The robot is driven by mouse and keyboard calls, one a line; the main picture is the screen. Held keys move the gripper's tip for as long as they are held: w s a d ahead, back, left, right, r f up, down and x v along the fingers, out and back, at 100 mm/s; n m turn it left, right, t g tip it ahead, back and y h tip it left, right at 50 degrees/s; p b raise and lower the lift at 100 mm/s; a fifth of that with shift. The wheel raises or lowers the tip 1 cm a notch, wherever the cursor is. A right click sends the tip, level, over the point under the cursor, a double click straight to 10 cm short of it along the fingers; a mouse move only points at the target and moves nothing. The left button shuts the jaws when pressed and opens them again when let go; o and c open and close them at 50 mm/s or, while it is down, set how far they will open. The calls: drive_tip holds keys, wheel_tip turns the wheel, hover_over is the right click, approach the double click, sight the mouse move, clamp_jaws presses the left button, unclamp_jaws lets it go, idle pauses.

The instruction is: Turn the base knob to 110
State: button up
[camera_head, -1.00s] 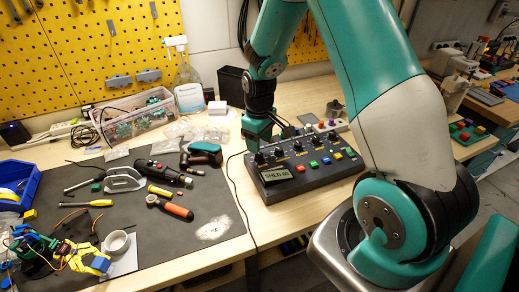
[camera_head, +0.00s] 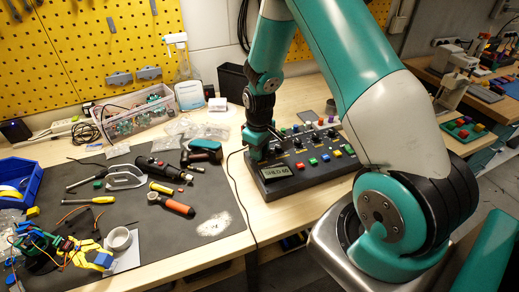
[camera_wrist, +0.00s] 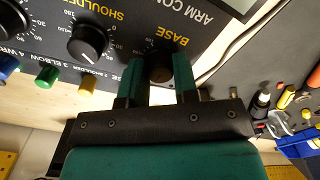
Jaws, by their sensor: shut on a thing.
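The dark control box (camera_head: 318,172) stands on the bench with a row of knobs, coloured buttons and a small display (camera_head: 277,170), whose text is too small to read surely. My gripper (camera_head: 257,155) is at the box's left end, over its leftmost knob, which it hides. In the wrist view, my gripper (camera_wrist: 158,78) has its two green fingers on either side of the dark base knob (camera_wrist: 160,70), shut on it, beside the word BASE. The knob's pointer is hidden, so I cannot tell its setting. The shoulder knob (camera_wrist: 88,41) is beside it.
A dark mat (camera_head: 140,240) with screwdrivers, pliers and other tools lies left of the box. A clear bin (camera_head: 138,118) of parts stands at the back. A cable runs down the box's left side.

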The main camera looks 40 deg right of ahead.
drive_tip(key=shift+m, duration=0.4)
drive_tip(key=shift+m+b, duration=0.7)
drive_tip(key=shift+m, duration=2)
drive_tip(key=o, duration=0.9)
drive_tip(key=shift+o, duration=0.2)
drive_tip(key=shift+r, duration=0.15)
wheel_tip(320, 180, up, 17)
drive_tip(key=b, duration=0.2)
drive_tip(key=shift+b, duration=0.35)
